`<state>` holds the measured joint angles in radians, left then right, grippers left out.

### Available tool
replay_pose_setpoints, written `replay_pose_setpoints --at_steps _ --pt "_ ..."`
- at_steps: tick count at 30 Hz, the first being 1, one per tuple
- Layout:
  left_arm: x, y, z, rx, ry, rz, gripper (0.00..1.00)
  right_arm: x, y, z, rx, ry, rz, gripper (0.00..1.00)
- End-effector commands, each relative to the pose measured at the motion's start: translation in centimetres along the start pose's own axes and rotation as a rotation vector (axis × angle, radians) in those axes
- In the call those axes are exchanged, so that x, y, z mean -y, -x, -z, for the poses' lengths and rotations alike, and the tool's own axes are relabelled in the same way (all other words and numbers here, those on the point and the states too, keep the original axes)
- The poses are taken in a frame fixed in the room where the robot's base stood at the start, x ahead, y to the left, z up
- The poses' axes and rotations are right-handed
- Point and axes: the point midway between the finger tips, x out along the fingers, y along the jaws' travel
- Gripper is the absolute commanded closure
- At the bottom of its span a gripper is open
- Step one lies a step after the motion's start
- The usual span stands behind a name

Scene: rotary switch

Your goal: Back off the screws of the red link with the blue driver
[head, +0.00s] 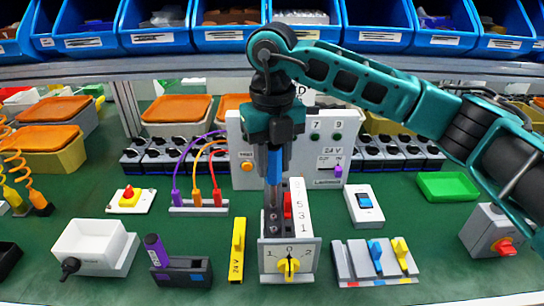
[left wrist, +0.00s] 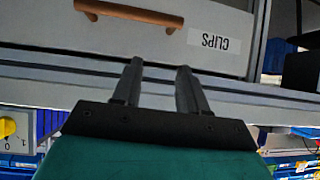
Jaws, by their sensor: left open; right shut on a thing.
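The rotary switch (head: 304,238) stands at the front middle, its yellow knob (head: 289,267) facing me. The red link (head: 287,206) lies upright-looking along its top, beside the numbers 5, 3 and 1. My right gripper (head: 276,165) is above the switch, shut on the blue driver (head: 273,168). The driver points straight down, and its shaft comes down just left of the red link. My left gripper (left wrist: 156,86) is open and empty in the left wrist view, facing a drawer labelled CLIPS.
A green tray (head: 447,186) lies at right.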

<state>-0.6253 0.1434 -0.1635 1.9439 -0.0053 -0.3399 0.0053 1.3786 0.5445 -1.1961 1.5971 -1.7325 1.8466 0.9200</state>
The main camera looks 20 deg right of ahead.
Motion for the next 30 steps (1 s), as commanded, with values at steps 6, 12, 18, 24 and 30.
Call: replay_pose_setpoints --at_steps 6,12,18,24,30 --pt "0.00 0.18 0.16 0.002 0.000 0.000 0.57 0.08 0.03 0.01 -0.001 -0.227 -0.001 1.00" --pt "0.00 0.26 0.26 0.002 0.000 0.000 0.57 0.12 0.06 0.02 0.000 -0.332 -0.001 1.00" --pt "0.00 0.50 0.61 0.002 0.000 0.000 0.57 0.21 0.12 0.05 0.000 -0.600 -0.001 1.00" --pt "0.00 0.74 0.97 0.002 0.000 -0.001 0.57 0.28 0.11 0.09 0.000 -0.857 -0.002 1.00" --pt "-0.01 0.78 1.06 0.001 0.000 -0.001 0.57 0.31 0.04 0.09 0.000 -0.957 -0.003 1.00"
